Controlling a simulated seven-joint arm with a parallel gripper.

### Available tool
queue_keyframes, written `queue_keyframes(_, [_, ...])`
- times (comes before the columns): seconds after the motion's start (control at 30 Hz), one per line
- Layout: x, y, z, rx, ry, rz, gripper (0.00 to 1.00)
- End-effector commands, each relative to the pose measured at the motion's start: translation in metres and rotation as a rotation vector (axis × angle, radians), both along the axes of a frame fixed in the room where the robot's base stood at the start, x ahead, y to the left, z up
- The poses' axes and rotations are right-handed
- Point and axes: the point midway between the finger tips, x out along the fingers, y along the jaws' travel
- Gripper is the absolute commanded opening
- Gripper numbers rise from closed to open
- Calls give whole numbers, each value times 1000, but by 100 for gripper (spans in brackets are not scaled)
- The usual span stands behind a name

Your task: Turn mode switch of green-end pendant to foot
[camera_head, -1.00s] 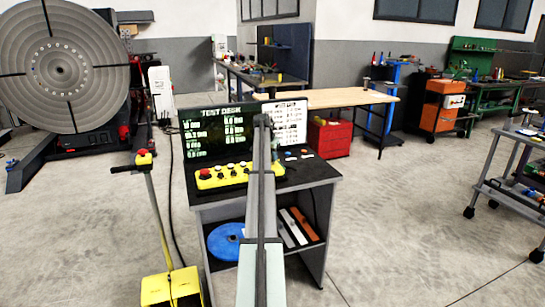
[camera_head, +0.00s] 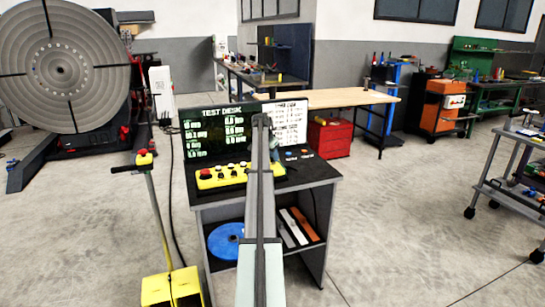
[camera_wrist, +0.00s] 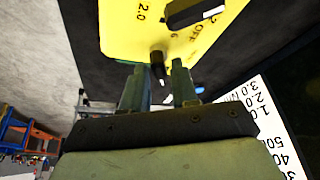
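In the wrist view the yellow panel (camera_wrist: 125,35) fills the top, with a large black knob (camera_wrist: 193,12) near markings that read "2.0" and "OFF". A small dark switch (camera_wrist: 157,58) with a pale tip stands near the panel's edge. My gripper (camera_wrist: 160,72) is open, its two fingers apart on either side of this switch; contact cannot be told.
The test desk (camera_head: 310,174) carries a dark display (camera_head: 215,130) and a white chart (camera_head: 292,125) behind the pendant. A blue disc (camera_head: 226,240) sits on its shelf. A yellow foot pedal unit (camera_head: 172,288) stands at left.

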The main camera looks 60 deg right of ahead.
Motion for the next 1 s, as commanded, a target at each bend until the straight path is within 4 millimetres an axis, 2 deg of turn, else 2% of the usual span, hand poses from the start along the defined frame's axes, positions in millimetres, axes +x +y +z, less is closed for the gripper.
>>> queue_keyframes(0.03, [0, 0, 0, 0, 0, 0, 34])
queue_keyframes(0.1, [0, 0, 0, 0, 0, 1, 40])
queue_keyframes(0.47, [1, 2, 6, -1, 0, 1, 40])
queue_keyframes(0.63, [3, 11, 27, -1, 0, 2, 40])
queue_keyframes(1.0, [10, 37, 93, -2, -1, 2, 40])
